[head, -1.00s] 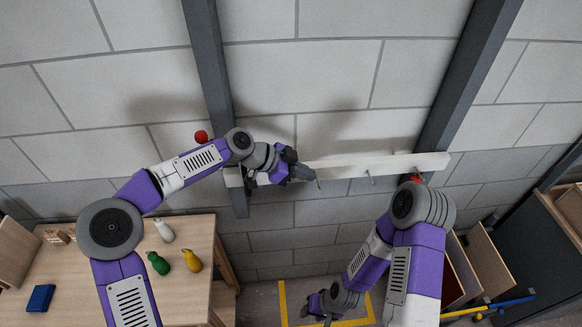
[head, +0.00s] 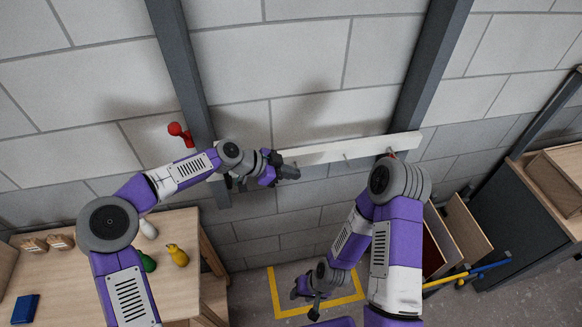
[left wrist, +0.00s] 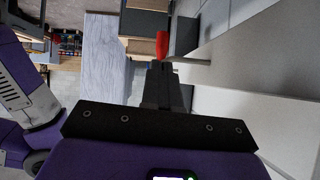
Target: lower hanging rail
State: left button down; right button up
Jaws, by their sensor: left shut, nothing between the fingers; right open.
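A long white rail (head: 345,149) lies across two dark grey posts (head: 180,60) on the block wall. Its left part is hidden behind my left arm. A red knob (head: 177,129) shows at the left post, above the rail line. A little red (head: 391,153) shows at the right post, mostly hidden by my right arm. My left gripper (head: 292,172) is shut and empty, just below the rail in the picture; I cannot tell whether it touches it. In the left wrist view, a red part (left wrist: 162,45) appears beyond the shut fingers (left wrist: 163,80). My right gripper (head: 306,303) is open and low over the floor.
A wooden table (head: 85,280) at left holds a green bottle (head: 147,262), a yellow one (head: 177,255), a white one (head: 148,228) and a blue block (head: 25,308). Yellow tape (head: 340,302) marks the floor. Open wooden compartments (head: 465,235) stand at right.

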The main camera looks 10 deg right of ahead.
pick_arm(q)
notch_tip(320, 180, down, 4)
jog(key=shift+f, duration=0.2)
jog(key=d+r+v, duration=0.1)
jog(key=r+v, duration=0.1)
jog(key=v, duration=1.1)
jog(key=shift+d+r, duration=0.25)
jog(key=shift+d, duration=0.1)
jog(key=s, duration=1.5)
